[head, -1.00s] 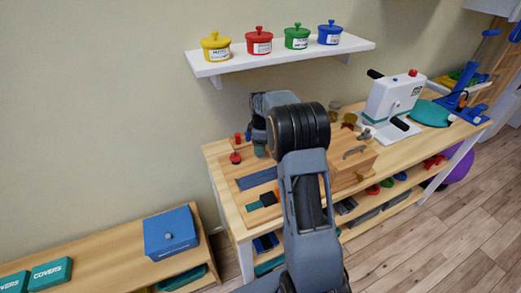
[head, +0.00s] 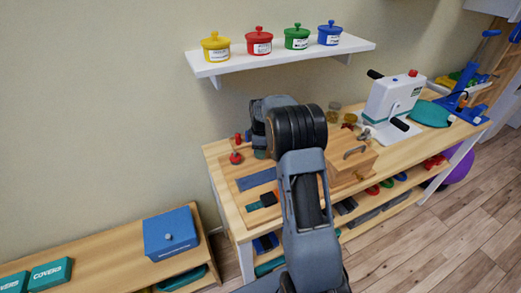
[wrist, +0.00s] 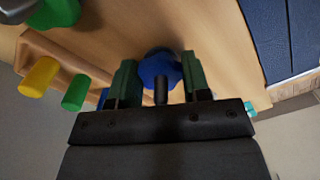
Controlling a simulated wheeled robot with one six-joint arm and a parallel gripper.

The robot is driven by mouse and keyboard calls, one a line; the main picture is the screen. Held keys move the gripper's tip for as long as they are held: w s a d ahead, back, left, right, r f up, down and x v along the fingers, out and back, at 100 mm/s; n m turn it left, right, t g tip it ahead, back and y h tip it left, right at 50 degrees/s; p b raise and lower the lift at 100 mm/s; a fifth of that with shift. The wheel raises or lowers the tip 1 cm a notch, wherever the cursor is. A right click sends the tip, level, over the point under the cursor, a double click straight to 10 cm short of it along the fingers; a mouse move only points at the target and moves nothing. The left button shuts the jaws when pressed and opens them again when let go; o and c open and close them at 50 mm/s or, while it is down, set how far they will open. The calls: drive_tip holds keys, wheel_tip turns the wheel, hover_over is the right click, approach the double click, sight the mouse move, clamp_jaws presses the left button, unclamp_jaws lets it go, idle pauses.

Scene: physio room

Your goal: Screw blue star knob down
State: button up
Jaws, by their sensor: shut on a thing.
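The blue star knob (wrist: 157,71) shows in the wrist view, between the two green-padded fingers of my gripper (wrist: 160,84). My gripper is shut on it, with a finger on each side. The knob is over the wooden board (wrist: 222,40); whether it sits on a thread is hidden. In the head view my arm covers the knob and the fingertips, which are at the back left part of the workbench (head: 222,167).
A wooden rack with yellow (wrist: 38,77) and green (wrist: 78,92) pegs is left of my gripper. A red knob (head: 236,158) stands beside it. A wooden box (head: 350,160) and a white machine (head: 390,100) are to the right. A shelf (head: 285,61) with several pots hangs above.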

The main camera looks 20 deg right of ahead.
drive_tip(key=shift+c, duration=0.9)
drive_tip(key=shift+m, duration=0.3)
drive_tip(key=m, duration=0.4)
drive_tip(key=shift+s+m+p, duration=0.1)
drive_tip(key=shift+m+p, duration=0.3)
drive_tip(key=m, duration=0.3)
drive_tip(key=shift+a+m, duration=0.15)
drive_tip(key=shift+m, duration=0.15)
drive_tip(key=m, duration=0.3)
drive_tip(key=shift+r+m+p, duration=0.1)
drive_tip(key=shift+m+p, duration=0.2)
drive_tip(key=m, duration=0.3)
drive_tip(key=shift+a+m, duration=0.1)
drive_tip(key=shift+m, duration=0.2)
drive_tip(key=m, duration=0.3)
drive_tip(key=shift+m, duration=0.4)
drive_tip(key=m, duration=0.5)
drive_tip(key=shift+w+a+r+m+p, duration=0.1)
drive_tip(key=shift+w+m+p, duration=0.2)
